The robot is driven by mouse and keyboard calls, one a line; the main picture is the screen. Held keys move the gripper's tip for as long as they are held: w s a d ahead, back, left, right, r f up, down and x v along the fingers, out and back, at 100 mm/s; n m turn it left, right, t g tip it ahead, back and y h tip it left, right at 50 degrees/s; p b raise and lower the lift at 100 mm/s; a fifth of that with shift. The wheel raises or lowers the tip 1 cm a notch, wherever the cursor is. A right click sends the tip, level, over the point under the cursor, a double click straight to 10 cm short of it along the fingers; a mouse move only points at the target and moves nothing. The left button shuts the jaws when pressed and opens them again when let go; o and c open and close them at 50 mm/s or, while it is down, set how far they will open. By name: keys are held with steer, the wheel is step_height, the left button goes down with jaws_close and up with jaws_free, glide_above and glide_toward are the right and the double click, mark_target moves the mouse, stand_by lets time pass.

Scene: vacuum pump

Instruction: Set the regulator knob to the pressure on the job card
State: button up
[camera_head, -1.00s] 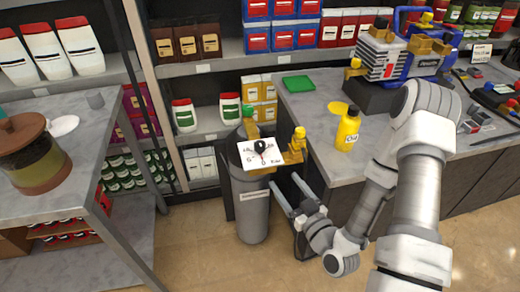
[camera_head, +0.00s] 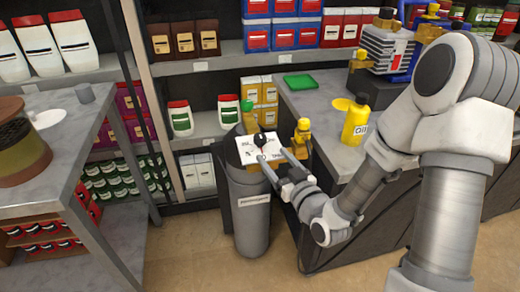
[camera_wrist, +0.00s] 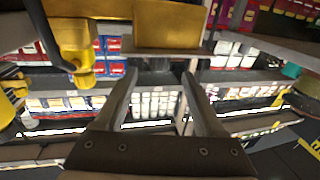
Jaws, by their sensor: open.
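The regulator's black knob (camera_head: 264,138) sits on a white dial plate (camera_head: 250,150) with dark markings, on top of a grey cylinder (camera_head: 250,212). The dial is too small to read. My gripper (camera_head: 275,157) is at the front right edge of the dial, its two fingers apart and pointing toward the knob. I cannot tell whether they touch the plate. In the wrist view my gripper (camera_wrist: 160,80) is open with nothing between the fingers. A brass-yellow fitting (camera_wrist: 80,50) and yellow block (camera_wrist: 170,24) are close above; the knob is not clear there. No job card can be made out.
A brass fitting (camera_head: 302,135) stands right of the dial, close to my gripper. The workbench (camera_head: 315,100) holds a yellow oil bottle (camera_head: 356,122), a green tray (camera_head: 300,82) and a pump (camera_head: 388,50). Stocked shelves stand behind; another table (camera_head: 85,125) is at left.

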mark_target(263, 144)
steer(key=x, duration=0.8)
steer(key=shift+w+a, duration=0.2)
steer(key=shift+w, duration=0.15)
steer(key=shift+f, duration=0.1)
jaws_close()
